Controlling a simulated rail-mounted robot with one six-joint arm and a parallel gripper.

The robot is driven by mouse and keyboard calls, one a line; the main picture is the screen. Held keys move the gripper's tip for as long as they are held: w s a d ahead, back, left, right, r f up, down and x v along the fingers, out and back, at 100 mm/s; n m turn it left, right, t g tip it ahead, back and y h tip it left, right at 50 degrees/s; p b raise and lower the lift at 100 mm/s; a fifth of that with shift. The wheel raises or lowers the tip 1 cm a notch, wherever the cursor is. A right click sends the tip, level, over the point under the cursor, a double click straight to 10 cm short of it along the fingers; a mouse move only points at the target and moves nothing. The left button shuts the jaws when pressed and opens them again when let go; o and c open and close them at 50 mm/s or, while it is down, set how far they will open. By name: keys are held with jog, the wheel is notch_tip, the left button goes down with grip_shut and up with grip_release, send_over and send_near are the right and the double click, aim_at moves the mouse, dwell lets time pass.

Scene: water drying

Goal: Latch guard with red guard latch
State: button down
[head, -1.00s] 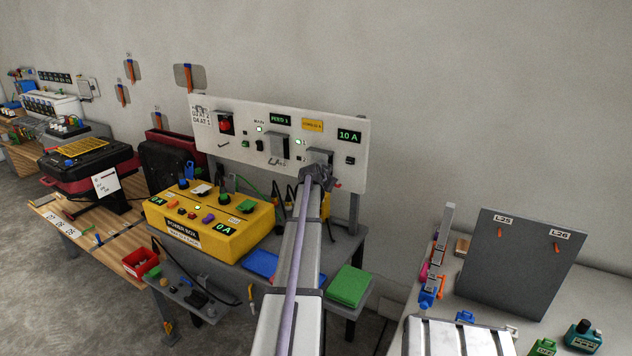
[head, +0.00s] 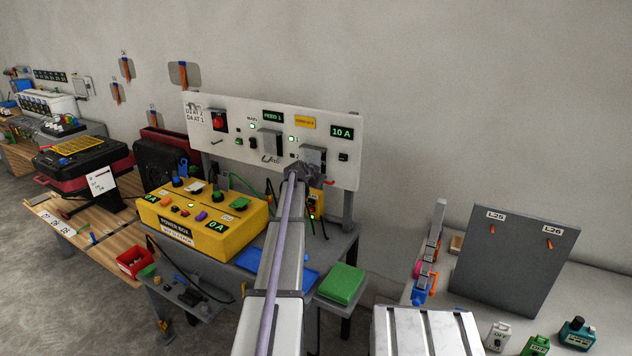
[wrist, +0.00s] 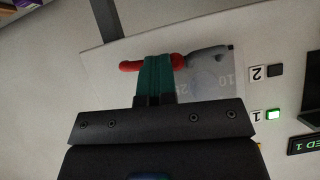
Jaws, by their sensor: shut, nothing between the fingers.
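The red guard latch (wrist: 131,66) shows in the wrist view as a red bar on both sides of my gripper's fingertips; its middle is hidden behind them. In the head view, a small red end of it (head: 329,183) shows right of my gripper, low on the white panel. The guard (wrist: 205,84) looks like a see-through plate with numbers behind it, beside the latch. My gripper (wrist: 158,62) has green fingers close together, in front of the latch. I cannot tell whether they touch it. In the head view my gripper (head: 302,172) covers the panel's lower right.
The white panel (head: 225,140) carries a red switch, grey boxes and a green 10 A display. A yellow power box (head: 200,222) stands on the bench below left. A green block (head: 340,283) lies at the bench's right. The wall at the upper right is bare.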

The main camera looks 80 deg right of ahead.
jog(key=shift+d, duration=0.15)
jog(key=shift+r+p, duration=0.8)
jog(key=shift+p, duration=0.05)
